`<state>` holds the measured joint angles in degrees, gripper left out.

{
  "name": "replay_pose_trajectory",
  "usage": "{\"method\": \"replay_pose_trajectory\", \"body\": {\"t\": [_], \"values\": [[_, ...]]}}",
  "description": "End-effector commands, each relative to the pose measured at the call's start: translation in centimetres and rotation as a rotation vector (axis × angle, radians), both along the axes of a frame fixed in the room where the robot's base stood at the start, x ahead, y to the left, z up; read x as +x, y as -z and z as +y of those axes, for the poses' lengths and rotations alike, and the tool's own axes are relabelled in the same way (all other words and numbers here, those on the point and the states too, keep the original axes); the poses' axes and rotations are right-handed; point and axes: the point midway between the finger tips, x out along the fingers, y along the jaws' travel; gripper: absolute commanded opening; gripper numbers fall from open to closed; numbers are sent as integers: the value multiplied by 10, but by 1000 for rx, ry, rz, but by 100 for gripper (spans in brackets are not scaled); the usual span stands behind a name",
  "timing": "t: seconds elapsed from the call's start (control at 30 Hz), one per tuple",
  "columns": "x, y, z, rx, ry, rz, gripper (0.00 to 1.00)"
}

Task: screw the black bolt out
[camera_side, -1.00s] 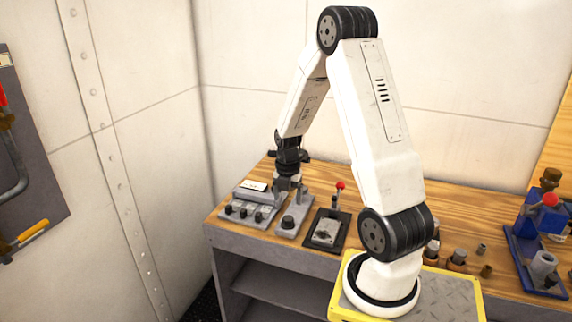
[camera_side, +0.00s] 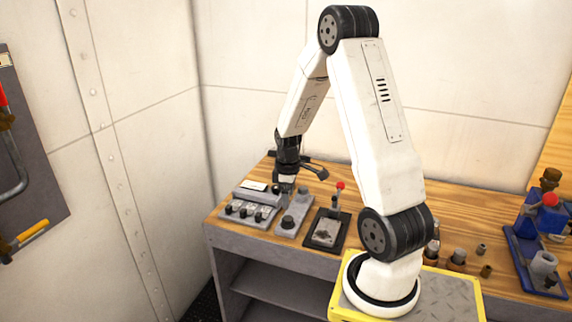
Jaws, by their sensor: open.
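A grey block (camera_side: 299,207) stands on the wooden bench, with a dark round head (camera_side: 288,222) at its near end. This may be the black bolt, but it is too small to be sure. My gripper (camera_side: 286,194) is open, pointing down over the far end of the block and the right edge of the switch panel. Its fingertips are small and partly merge with the parts behind. I cannot tell whether they touch anything. Nothing is seen held in the jaws.
A grey panel (camera_side: 237,214) with several black knobs is left of the block. Several small cylinders (camera_side: 457,258) and a blue vise-like fixture (camera_side: 527,240) are farther right.

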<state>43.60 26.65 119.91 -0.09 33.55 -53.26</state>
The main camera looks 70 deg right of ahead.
Motion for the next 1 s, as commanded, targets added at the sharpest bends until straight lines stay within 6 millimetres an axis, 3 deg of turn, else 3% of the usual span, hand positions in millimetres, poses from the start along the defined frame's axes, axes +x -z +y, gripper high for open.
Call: {"method": "replay_pose_trajectory", "body": {"t": [1.0], "values": [[0, -2, 0, -3, 1436, -1, 81]]}}
